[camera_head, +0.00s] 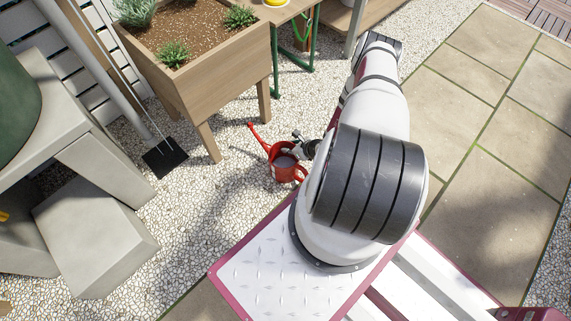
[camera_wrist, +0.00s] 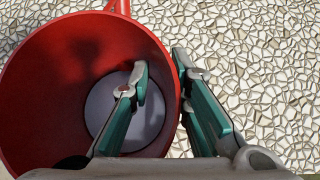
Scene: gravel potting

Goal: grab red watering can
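The red watering can (camera_head: 275,173) stands upright on the gravel, left of my arm, with its spout pointing up and left. In the wrist view its round open body (camera_wrist: 50,85) fills the left side, and its pale floor shows inside. My gripper (camera_head: 303,142) is at the can's upper right rim. In the wrist view the gripper (camera_wrist: 160,66) is open and straddles the can's wall. One finger is inside the can, and the other is outside, close to the wall. A gap shows between the inner finger and the wall. The can's lower edge is partly hidden by my gripper.
A wooden planter (camera_head: 213,80) with plants stands behind the can on legs. A black flat-headed tool (camera_head: 165,157) leans to the left. Grey concrete blocks (camera_head: 95,235) stand at the far left. Paving slabs (camera_head: 480,190) lie to the right. Gravel around the can is mostly clear.

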